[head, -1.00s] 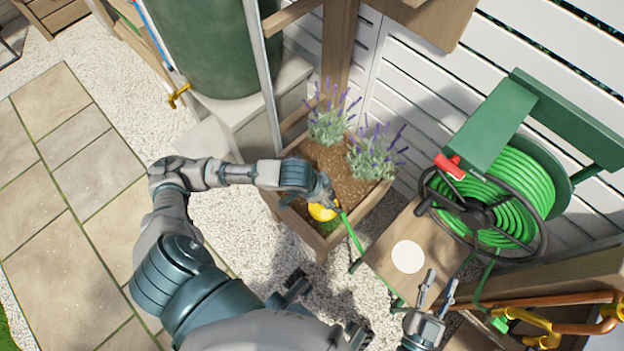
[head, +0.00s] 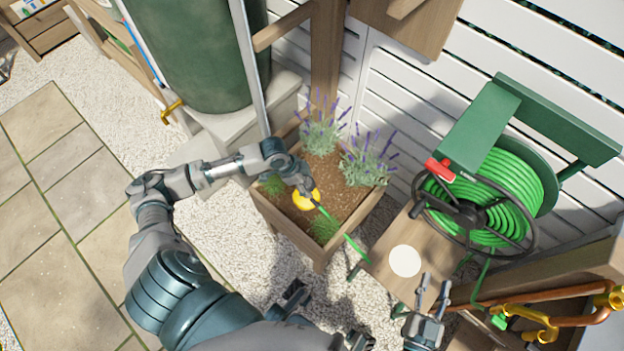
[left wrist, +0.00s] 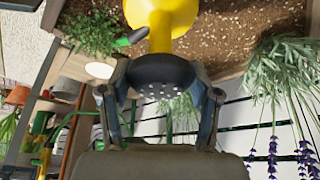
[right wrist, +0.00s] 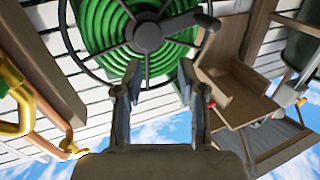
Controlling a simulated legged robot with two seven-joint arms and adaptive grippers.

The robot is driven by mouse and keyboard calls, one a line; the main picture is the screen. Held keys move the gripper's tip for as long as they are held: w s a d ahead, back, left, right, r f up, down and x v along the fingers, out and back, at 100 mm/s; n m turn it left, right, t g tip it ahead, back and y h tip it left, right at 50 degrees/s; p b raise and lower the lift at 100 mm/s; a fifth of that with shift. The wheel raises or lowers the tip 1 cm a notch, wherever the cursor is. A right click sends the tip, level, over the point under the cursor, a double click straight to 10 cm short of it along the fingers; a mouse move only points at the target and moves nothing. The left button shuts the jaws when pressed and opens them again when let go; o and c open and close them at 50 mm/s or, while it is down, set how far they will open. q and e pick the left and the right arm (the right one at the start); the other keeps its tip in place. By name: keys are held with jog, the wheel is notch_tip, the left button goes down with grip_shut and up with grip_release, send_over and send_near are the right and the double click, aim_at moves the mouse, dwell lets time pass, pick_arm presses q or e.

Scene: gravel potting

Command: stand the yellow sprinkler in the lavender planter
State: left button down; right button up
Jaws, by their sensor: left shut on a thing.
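The yellow sprinkler (head: 304,202) is over the bare soil between the plants of the lavender planter (head: 291,240). My left gripper (head: 304,187) is shut on its dark dotted head (left wrist: 160,76). In the left wrist view its yellow body (left wrist: 162,14) reaches away from the fingers towards the soil. I cannot tell whether its base touches the soil. A green hose (head: 345,237) runs from it over the planter's edge. My right gripper (head: 434,291) is open and empty near the small wooden table.
Lavender plants (head: 366,160) fill the planter's back, and low green tufts (head: 324,228) grow near its front edge. A green hose reel (head: 490,200) stands at the right beside the wooden table (head: 388,270) with a white disc (head: 405,261). Copper pipes (head: 560,300) are at lower right.

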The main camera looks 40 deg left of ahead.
pick_arm(q)
jog(key=w, duration=0.1)
jog(key=w+a, duration=0.1)
jog(key=shift+w+a+f+b, duration=0.15)
jog(key=shift+w+f+b, duration=0.05)
jog(key=shift+w+b, duration=0.2)
notch_tip(320, 180, down, 3)
jog(key=shift+s+r+b, duration=0.1)
jog(key=shift+b, duration=0.55)
jog(key=shift+f, duration=0.25)
jog(key=shift+c, duration=1.2)
grip_release()
pick_arm(e)
notch_tip(320, 180, up, 6)
jog(key=s+t, duration=0.1)
jog(key=t, duration=0.4)
jog(key=shift+s+y, duration=0.2)
jog(key=shift+y, duration=0.2)
jog(key=shift+a, duration=0.1)
